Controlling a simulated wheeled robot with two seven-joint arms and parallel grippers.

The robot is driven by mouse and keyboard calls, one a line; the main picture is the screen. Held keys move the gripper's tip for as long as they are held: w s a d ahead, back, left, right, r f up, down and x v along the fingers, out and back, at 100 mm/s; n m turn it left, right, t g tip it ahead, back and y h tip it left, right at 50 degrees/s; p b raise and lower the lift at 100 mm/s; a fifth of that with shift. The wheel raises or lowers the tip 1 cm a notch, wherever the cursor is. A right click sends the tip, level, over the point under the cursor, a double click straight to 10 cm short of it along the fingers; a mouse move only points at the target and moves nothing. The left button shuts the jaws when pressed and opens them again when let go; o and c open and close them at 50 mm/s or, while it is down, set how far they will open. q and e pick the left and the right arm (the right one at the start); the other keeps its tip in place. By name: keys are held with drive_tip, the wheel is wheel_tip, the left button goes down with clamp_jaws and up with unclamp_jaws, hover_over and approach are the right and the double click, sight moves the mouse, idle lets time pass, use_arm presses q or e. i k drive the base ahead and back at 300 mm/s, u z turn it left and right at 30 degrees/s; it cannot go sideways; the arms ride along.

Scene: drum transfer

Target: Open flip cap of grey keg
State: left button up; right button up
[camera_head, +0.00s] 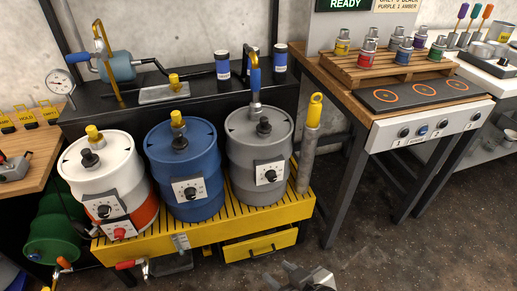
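The grey keg (245,160) stands upright at the right end of a row of three kegs. Its front has a white dial plate (269,173), and a black knob (264,127) sits on its top. A blue-handled fitting (254,82) rises at the back of its lid; I cannot tell whether the flip cap is up or down. My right gripper (283,275) is at the bottom edge, well below and in front of the grey keg, touching nothing. Its fingers look apart and empty. My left gripper is not in view.
The blue keg (184,165) and the white-and-orange keg (105,165) stand left of the grey one on a yellow slatted platform (150,247). A grey post with a yellow top (314,110) stands close on its right. A wooden bench (345,95) is further right.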

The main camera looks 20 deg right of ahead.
sight(264, 128)
drive_tip(key=z, duration=2.85)
drive_tip(key=i, duration=3.95)
drive_tip(key=u, duration=5.25)
drive_tip(key=i, duration=0.5)
drive_tip(key=z, duration=0.05)
